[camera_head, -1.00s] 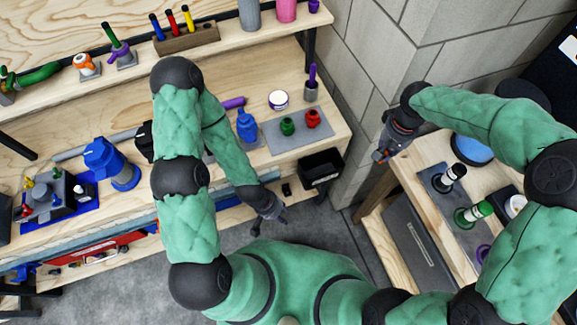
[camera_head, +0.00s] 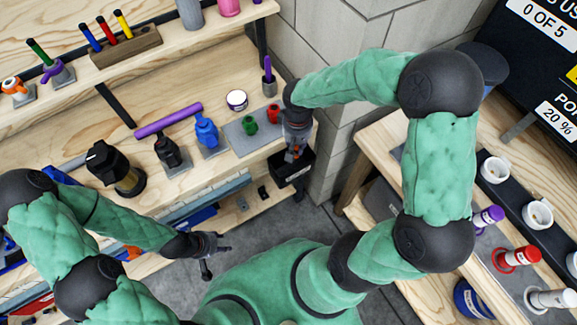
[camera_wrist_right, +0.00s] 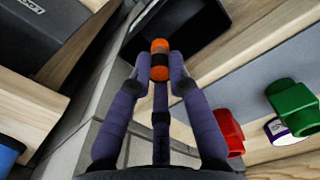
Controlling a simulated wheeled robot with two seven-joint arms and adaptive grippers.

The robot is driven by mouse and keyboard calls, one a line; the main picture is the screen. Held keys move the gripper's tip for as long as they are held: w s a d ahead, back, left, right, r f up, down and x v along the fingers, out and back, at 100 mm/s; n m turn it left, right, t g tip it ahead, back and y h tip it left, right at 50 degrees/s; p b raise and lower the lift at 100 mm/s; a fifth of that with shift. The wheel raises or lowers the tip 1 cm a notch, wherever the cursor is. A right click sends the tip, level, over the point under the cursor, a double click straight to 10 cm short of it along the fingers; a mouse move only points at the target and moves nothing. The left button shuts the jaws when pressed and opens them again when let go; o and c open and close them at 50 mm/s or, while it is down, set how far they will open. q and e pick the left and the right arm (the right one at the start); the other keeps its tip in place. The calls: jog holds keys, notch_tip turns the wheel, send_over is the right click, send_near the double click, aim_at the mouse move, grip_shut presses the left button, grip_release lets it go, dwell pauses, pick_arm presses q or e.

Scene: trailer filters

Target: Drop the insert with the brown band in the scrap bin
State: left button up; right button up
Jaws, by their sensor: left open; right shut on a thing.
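My right gripper (camera_head: 295,155) is shut on a small orange insert (camera_wrist_right: 160,45) with a dark band around its middle; whether the band is brown or black is hard to tell. The insert is between the fingertips in the right wrist view. The black bin (camera_head: 279,181) hangs at the right end of the workbench, with its dark opening (camera_wrist_right: 190,25) behind the insert in the wrist view. In the head view the gripper is over the bin and partly hides it. My left gripper (camera_head: 213,246) is open and empty, low in front of the bench.
A grey mat (camera_head: 240,138) with a green fitting (camera_head: 249,126) and a red fitting (camera_head: 273,114) lies beside my right gripper. A block wall (camera_head: 340,120) stands right of the bin. A second bench at right holds white cups (camera_head: 494,170) and a red-topped item (camera_head: 517,257).

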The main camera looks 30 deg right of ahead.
jog(key=shift+f+b, duration=1.6)
jog(key=shift+f, duration=0.75)
jog(key=o, duration=0.9)
notch_tip(320, 180, up, 12)
jog(key=shift+r, duration=0.1)
jog(key=shift+s, duration=0.1)
